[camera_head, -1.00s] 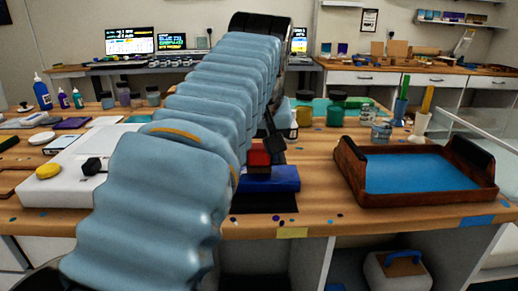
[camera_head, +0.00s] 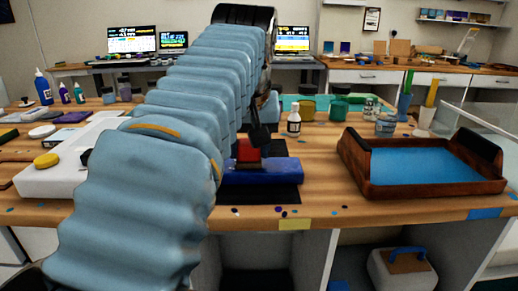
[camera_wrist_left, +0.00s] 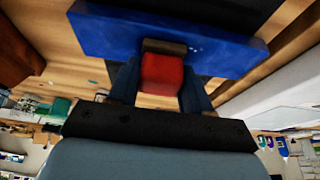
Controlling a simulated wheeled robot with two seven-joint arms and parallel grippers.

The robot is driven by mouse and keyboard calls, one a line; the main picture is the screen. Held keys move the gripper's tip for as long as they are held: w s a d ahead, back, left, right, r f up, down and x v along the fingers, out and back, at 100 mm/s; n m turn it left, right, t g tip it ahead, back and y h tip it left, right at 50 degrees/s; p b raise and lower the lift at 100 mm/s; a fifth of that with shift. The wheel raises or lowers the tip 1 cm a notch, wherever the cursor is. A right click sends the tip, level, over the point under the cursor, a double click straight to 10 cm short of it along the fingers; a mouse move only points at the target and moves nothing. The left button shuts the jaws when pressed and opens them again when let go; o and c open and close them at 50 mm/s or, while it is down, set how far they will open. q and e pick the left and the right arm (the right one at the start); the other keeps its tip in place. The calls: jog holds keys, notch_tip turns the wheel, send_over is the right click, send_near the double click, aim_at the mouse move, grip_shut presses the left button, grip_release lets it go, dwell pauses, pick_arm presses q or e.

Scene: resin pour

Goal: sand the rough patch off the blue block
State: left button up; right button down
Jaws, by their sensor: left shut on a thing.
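The blue block (camera_head: 283,173) lies on a black mat (camera_head: 286,194) near the front edge of the bench. My left gripper (camera_head: 258,146) is shut on a red sanding block (camera_head: 247,152), just over the blue block. In the left wrist view the red block (camera_wrist_left: 162,74) sits between the fingers, and its brown face (camera_wrist_left: 165,47) is against or very close to the blue block (camera_wrist_left: 205,45). I cannot tell firm contact from a small gap. I cannot make out the rough patch. My left arm hides the blue block's left part in the head view. My right gripper is out of view.
A brown tray (camera_head: 353,175) with a blue surface stands to the right. A small white bottle (camera_head: 294,123) and several jars stand behind the block. A white device with a yellow knob (camera_head: 46,160) is at the left. Bench between mat and tray is clear.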

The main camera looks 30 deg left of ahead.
aim_at(230, 165)
pick_arm(q)
jog(key=shift+s+a, duration=0.3)
jog(key=shift+a, duration=0.15)
jog(key=shift+s+a+f+b, duration=0.15)
jog(key=shift+s+a+b, duration=0.15)
jog(key=shift+a+b, duration=0.2)
jog(key=shift+s+a+f+b, duration=0.1)
jog(key=shift+s+a+b, duration=0.25)
jog(key=shift+a, duration=0.2)
jog(key=shift+s+a+r, duration=0.1)
jog(key=shift+s+a, duration=0.1)
jog(key=shift+a, duration=0.15)
jog(key=shift+d+r, duration=0.1)
